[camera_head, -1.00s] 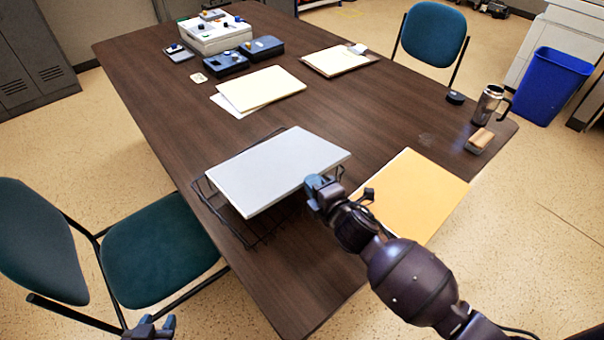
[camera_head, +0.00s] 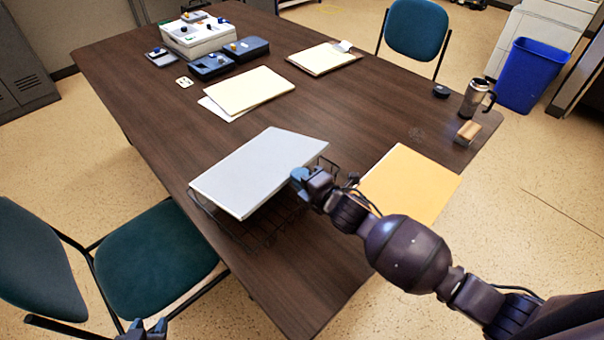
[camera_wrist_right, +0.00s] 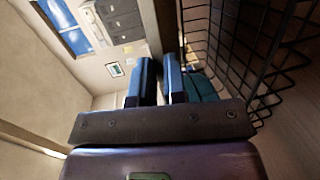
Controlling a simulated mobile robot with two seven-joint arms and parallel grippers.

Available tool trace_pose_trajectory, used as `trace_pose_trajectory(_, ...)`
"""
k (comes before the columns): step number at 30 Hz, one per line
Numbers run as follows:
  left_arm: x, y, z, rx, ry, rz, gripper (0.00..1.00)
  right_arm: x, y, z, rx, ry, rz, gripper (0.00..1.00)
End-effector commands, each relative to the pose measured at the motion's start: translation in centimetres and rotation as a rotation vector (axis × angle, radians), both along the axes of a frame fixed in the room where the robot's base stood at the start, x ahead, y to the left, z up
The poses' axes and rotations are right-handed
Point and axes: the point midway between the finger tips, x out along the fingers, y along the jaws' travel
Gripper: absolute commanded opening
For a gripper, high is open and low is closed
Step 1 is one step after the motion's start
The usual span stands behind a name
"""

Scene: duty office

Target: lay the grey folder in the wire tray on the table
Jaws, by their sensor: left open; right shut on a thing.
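The grey folder (camera_head: 258,172) is in the head view, above the wire tray (camera_head: 262,232) on the table. It covers most of the tray; the tray's near wires show below its near edge. The folder looks slightly tilted, and I cannot tell whether it touches the tray. My right gripper (camera_head: 303,180) is shut on the folder's right edge. In the right wrist view its fingers (camera_wrist_right: 160,82) are close together, with the tray's wire side (camera_wrist_right: 265,45) at the right. My left gripper (camera_head: 146,328) is open and empty at the bottom edge, away from the table.
An orange folder (camera_head: 410,184) lies right of the tray, partly behind my right arm. Cream folders (camera_head: 248,90), a clipboard (camera_head: 322,58), a mug (camera_head: 476,98) and a box with controls (camera_head: 203,38) are farther off. A teal chair (camera_head: 155,262) stands at the left.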

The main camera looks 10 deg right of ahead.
Motion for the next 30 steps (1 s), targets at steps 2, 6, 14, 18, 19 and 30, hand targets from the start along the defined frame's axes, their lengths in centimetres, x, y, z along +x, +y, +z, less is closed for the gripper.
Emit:
trace_pose_trajectory(2, 0.1, 0.0, 0.5, 0.000, -0.004, 0.000, 0.42, 0.2, 0.2, 0.0, -0.015, 0.017, 0.003, 0.00)
trace_pose_trajectory(6, 0.2, 0.0, 0.7, 0.000, -0.006, 0.000, 0.42, 0.3, 0.3, -1.0, -0.043, 0.050, 0.002, 0.00)
trace_pose_trajectory(14, 0.0, 0.0, -0.6, 0.001, 0.001, 0.000, 0.42, 0.3, 0.3, -2.6, -0.039, 0.050, 0.002, 0.00)
trace_pose_trajectory(18, -0.1, 0.0, -1.3, 0.001, 0.008, -0.001, 0.42, 0.3, 0.3, -3.4, -0.040, 0.051, 0.001, 0.00)
trace_pose_trajectory(19, -0.1, 0.0, -1.4, 0.001, 0.009, -0.001, 0.42, 0.3, 0.3, -3.6, -0.040, 0.051, 0.001, 0.00)
trace_pose_trajectory(30, -0.5, 0.1, -2.8, 0.001, 0.023, 0.000, 0.42, 0.3, 0.3, -5.2, -0.038, 0.048, 0.002, 0.00)
